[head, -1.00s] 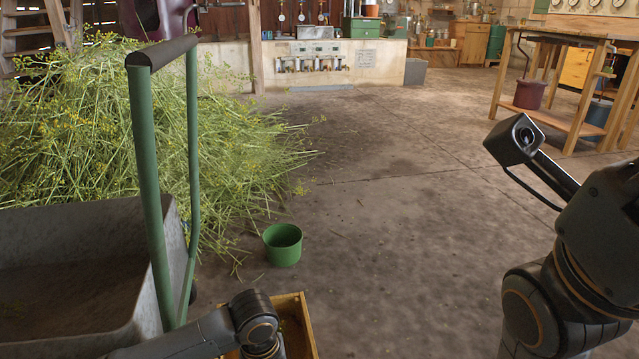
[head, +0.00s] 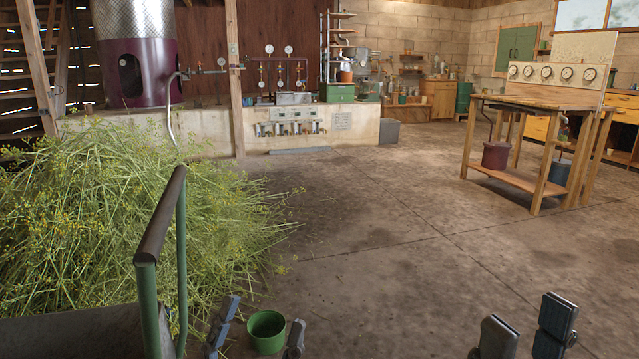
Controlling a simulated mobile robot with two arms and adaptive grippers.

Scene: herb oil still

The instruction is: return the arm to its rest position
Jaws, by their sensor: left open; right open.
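My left gripper (head: 261,318) shows at the bottom of the head view, left of centre. Its two dark fingers are spread apart, with nothing held between them. My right gripper (head: 528,318) shows at the bottom right, also with its fingers apart and empty. Bare floor lies behind the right fingers. Only the finger ends show; the wrists and the rest of both arms are below the picture edge.
A green bucket (head: 266,331) on the floor appears between the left fingers. A cart with a green handle (head: 147,290) stands left, before a large herb heap (head: 110,215). The concrete floor (head: 390,250) is clear in the middle; a wooden bench (head: 540,103) stands at right.

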